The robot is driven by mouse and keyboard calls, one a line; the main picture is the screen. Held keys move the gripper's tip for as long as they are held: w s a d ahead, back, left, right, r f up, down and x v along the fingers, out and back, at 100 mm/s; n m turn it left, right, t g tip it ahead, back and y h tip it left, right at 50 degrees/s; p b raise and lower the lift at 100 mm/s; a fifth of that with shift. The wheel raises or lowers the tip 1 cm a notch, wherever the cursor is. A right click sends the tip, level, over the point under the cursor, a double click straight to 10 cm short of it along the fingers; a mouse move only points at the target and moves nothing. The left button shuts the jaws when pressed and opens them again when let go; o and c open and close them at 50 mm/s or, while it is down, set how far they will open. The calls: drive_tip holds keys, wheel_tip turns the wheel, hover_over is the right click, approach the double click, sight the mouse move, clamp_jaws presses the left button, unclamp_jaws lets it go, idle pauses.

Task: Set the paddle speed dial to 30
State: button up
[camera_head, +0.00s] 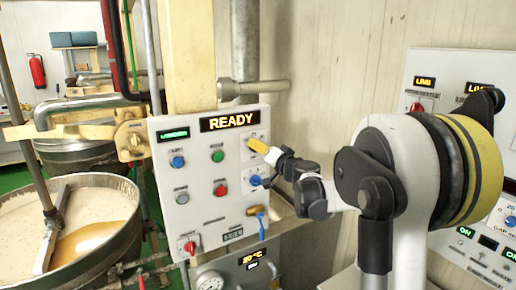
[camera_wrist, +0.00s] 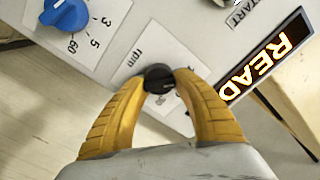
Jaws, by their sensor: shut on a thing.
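The paddle speed dial (camera_wrist: 159,76) is a small black knob on a white plate marked rpm, seen in the wrist view. My gripper (camera_wrist: 160,80) has its two yellow fingers closed on opposite sides of the knob. The pointer and the scale around the knob are mostly hidden, so I cannot read the setting. In the head view my gripper (camera_head: 259,146) is at the upper right of the white control panel (camera_head: 200,163), below the lit READY display (camera_head: 230,121). There the finger covers the knob.
A blue dial (camera_head: 255,180) sits just below; it also shows in the wrist view (camera_wrist: 65,14). Blue, green and red buttons are to the left. A yellow-and-blue valve handle (camera_head: 259,216) and a red switch (camera_head: 189,246) are lower. The kettle (camera_head: 90,225) stands left.

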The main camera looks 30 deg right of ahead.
drive_tip(key=shift+m, duration=0.3)
drive_tip(key=m, duration=0.4)
drive_tip(key=shift+f, duration=0.1)
drive_tip(key=m, duration=0.5)
drive_tip(key=shift+d+m, duration=0.1)
drive_tip(key=shift+m, duration=0.3)
drive_tip(key=m, duration=0.4)
drive_tip(key=shift+f+m+b, duration=0.15)
drive_tip(key=shift+m+b, duration=0.15)
drive_tip(key=m, duration=0.4)
drive_tip(key=shift+m, duration=0.4)
drive_tip(key=o, duration=1.2)
